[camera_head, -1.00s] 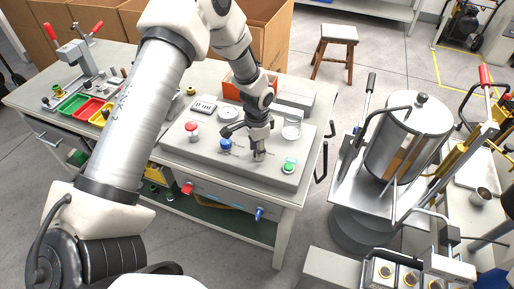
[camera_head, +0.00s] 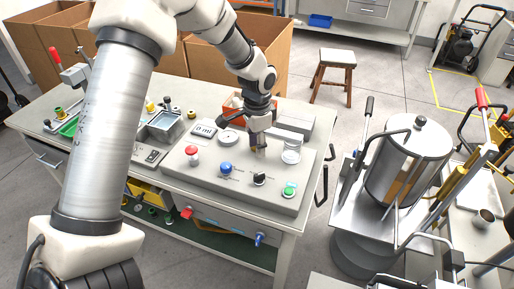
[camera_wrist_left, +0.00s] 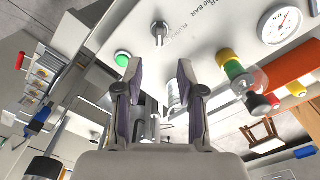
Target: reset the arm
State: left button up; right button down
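My left arm comes in from the left in the head view. My left gripper (camera_head: 258,150) hangs over the back of the grey control panel (camera_head: 262,198). In the left wrist view its two fingers (camera_wrist_left: 159,76) are apart with nothing held between them. The panel carries a red button (camera_head: 192,151), a blue button (camera_head: 225,168), a black knob (camera_head: 259,179) and a green button (camera_head: 289,188). The knob (camera_wrist_left: 159,32) and green button (camera_wrist_left: 122,58) also show in the wrist view, clear of the fingers. My right gripper is not seen.
A metal cylinder (camera_head: 291,150) stands right beside the gripper, and an orange bin (camera_head: 236,101) lies behind it. A steel pot (camera_head: 408,155) on a stand is to the right. Cardboard boxes (camera_head: 225,50) stand behind the table, and a stool (camera_head: 335,72) stands on open floor.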

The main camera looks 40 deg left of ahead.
pick_arm(q)
jog(key=s+f, duration=0.1)
jog(key=f, duration=0.1)
jog(key=s+f+g, duration=0.1)
jog(key=s+f, duration=0.1)
jog(key=s+d+f+g, duration=0.1)
jog(key=f, duration=0.2)
jog(key=shift+s, duration=0.2)
jog(key=s+d+f+n+g, duration=0.1)
jog(key=s+d+f, duration=0.2)
jog(key=s+f, duration=0.45)
jog(key=s+d+f+n+g, duration=0.1)
jog(key=s+d+f, duration=0.25)
jog(key=s, duration=0.75)
jog(key=s+d+f+n+g, duration=0.1)
jog(key=s+d+f, duration=0.1)
jog(key=s+f, duration=0.55)
jog(key=w+n+t, duration=0.1)
jog(key=r+n+t, duration=0.1)
jog(key=t, duration=0.1)
jog(key=w+n+t, duration=0.1)
jog(key=t, duration=0.1)
jog(key=shift+w+a+r+n, duration=0.25)
jog(key=shift+w+r+n, duration=0.1)
jog(key=shift+n, duration=0.05)
